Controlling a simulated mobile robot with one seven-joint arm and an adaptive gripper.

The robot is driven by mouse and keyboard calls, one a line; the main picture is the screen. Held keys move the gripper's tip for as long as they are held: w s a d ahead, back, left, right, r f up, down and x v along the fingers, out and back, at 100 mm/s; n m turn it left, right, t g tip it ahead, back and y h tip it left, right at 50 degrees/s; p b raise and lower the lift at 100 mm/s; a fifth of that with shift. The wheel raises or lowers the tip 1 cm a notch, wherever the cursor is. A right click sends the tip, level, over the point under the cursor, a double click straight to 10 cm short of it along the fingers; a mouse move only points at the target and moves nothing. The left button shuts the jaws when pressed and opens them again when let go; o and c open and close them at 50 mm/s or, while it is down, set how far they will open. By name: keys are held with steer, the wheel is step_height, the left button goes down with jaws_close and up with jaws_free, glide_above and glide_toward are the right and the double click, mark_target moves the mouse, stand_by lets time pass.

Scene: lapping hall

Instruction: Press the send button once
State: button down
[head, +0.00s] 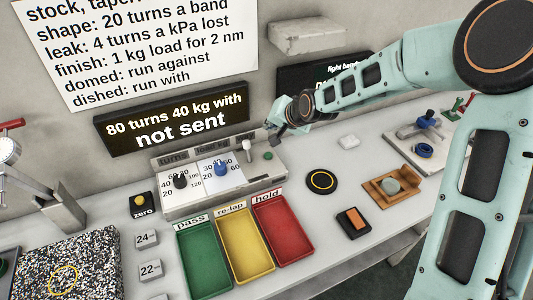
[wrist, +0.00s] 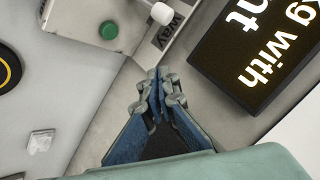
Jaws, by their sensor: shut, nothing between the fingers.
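The control box (head: 200,204) stands on the bench with a black knob, a blue knob (head: 221,169), a white-tipped lever (head: 247,146) and a small round green button (head: 268,156) at its right end. No "send" label is legible; the green button is the only push button seen on the box. In the wrist view the green button (wrist: 109,31) is at the top, beside the white lever tip (wrist: 161,13). My gripper (head: 271,129) is shut and empty behind the box's right end. Its fingertips (wrist: 156,76) are apart from the button.
The black display (head: 172,118) behind the box reads "80 turns 40 kg with not sent". Green, yellow and red trays (head: 283,228) lie in front. A separate yellow ZERO button (head: 139,201) sits to the left. A black disc (head: 321,182) lies to the right.

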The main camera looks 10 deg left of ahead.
steer(key=shift+f, duration=0.1)
steer(key=b, duration=0.7)
glide_toward(267, 152)
steer(key=w+a+f, duration=0.1)
steer(key=w, duration=0.1)
steer(key=w+a+f, duration=0.1)
steer(key=w+a, duration=0.1)
steer(key=shift+a+f, duration=0.25)
steer(key=shift+f, duration=0.15)
stand_by(0.5)
steer(key=shift+f+b, duration=0.3)
steer(key=shift+f, duration=0.1)
steer(key=shift+s+f+b, duration=0.1)
steer(key=shift+f+b, duration=0.4)
steer(key=shift+f, duration=0.1)
stand_by(0.6)
steer(key=shift+r, duration=0.1)
steer(key=shift+r+p, duration=0.75)
steer(key=shift+r, duration=0.15)
steer(key=shift+r+p, duration=1.9)
steer(key=shift+r, duration=0.65)
